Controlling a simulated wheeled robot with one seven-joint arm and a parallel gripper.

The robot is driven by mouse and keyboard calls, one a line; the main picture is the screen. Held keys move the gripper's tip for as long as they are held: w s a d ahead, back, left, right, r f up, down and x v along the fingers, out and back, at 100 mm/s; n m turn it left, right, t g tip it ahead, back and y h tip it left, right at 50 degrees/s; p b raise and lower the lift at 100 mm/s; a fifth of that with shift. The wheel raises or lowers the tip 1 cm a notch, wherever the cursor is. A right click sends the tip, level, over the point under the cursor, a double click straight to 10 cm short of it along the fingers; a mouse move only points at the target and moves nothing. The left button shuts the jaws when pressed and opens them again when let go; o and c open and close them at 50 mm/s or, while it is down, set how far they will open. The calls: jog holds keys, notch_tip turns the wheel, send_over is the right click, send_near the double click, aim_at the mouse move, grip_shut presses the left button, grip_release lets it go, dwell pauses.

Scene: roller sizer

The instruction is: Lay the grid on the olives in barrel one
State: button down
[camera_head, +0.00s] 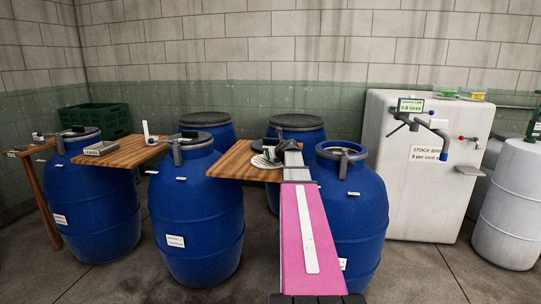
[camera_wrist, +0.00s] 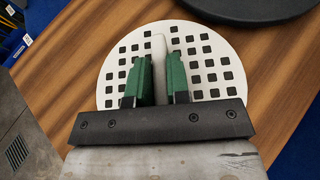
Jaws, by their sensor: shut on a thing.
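The grid is a round white disc with square holes and an upright handle; it shows in the wrist view (camera_wrist: 210,75) and beside my arm in the head view (camera_head: 262,162). My gripper (camera_wrist: 159,62), with green finger pads, is shut on the grid's handle. The grid is over the right wooden board (camera_head: 232,166); I cannot tell if it touches it. Three blue barrels stand in front: left (camera_head: 95,205), middle (camera_head: 196,225) and right (camera_head: 360,205). Their labels are too small to read, so I cannot tell which is barrel one. No olives are clearly visible.
A second wooden board (camera_head: 128,152) spans between the left and middle barrels, with a small grey box (camera_head: 101,148) on it. Two lidded barrels stand behind (camera_head: 208,122) (camera_head: 297,125). A white brine tank (camera_head: 385,170) with a tap is at the right. A green crate (camera_head: 100,119) is at the back left.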

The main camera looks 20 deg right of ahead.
jog(key=c, duration=1.1)
grip_release()
jog(key=shift+f, duration=0.15)
